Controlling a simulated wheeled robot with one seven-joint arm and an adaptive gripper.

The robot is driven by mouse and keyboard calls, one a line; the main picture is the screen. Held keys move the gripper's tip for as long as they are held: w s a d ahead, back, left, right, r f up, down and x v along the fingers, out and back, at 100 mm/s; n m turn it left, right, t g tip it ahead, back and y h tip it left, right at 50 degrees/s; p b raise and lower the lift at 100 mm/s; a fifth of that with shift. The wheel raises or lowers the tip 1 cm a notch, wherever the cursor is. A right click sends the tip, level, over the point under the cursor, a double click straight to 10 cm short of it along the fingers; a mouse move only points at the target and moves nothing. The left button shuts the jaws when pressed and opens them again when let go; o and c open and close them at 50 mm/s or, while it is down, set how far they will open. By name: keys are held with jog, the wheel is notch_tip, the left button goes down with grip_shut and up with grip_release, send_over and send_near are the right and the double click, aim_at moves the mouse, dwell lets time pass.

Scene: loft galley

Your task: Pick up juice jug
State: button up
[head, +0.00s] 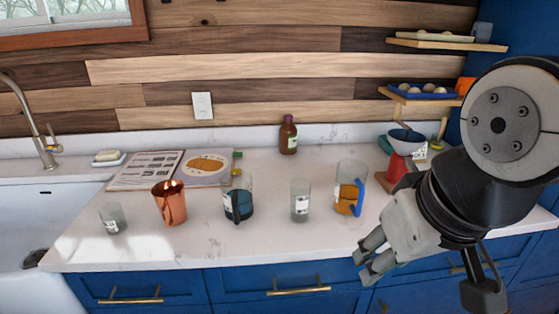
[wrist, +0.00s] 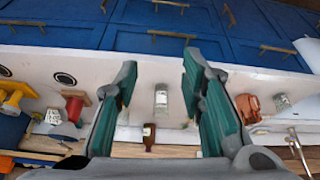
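The juice jug (head: 346,196) is a clear pitcher with orange liquid, a white label and a blue handle on its right. It stands upright near the counter's front edge in the head view. My gripper (head: 364,265) is in front of the counter, below and slightly right of the jug, apart from it. In the wrist view my gripper (wrist: 159,75) is open with nothing between its fingers. I cannot make out the jug there; the left finger may hide it.
A labelled glass (head: 300,202) stands left of the jug, then a dark-blue pitcher (head: 240,200), a copper mug (head: 169,204) and a small glass (head: 112,218). A brown bottle (head: 288,136) stands behind. A red-based scale with a bowl (head: 406,143) stands right of the jug.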

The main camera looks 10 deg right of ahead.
jog(key=w+d+f+n+g+h+b, duration=0.1)
jog(key=w+d+f+n+g+h, duration=0.2)
jog(key=w+f+n+g, duration=0.35)
jog(key=n+t+h+b, duration=0.3)
jog(key=n+h, duration=0.9)
jog(key=h, duration=0.3)
send_near(358, 203)
jog(key=a, duration=0.3)
jog(key=shift+s+r, duration=0.1)
jog(key=shift+s, duration=0.15)
jog(key=shift+w+d, duration=0.1)
jog(key=shift+d, duration=0.15)
jog(key=d, duration=0.4)
jog(key=d+p, duration=0.1)
jog(key=d, duration=0.3)
jog(key=w+d, duration=0.1)
jog(key=d, duration=0.4)
jog(key=shift+d, duration=0.1)
grip_shut()
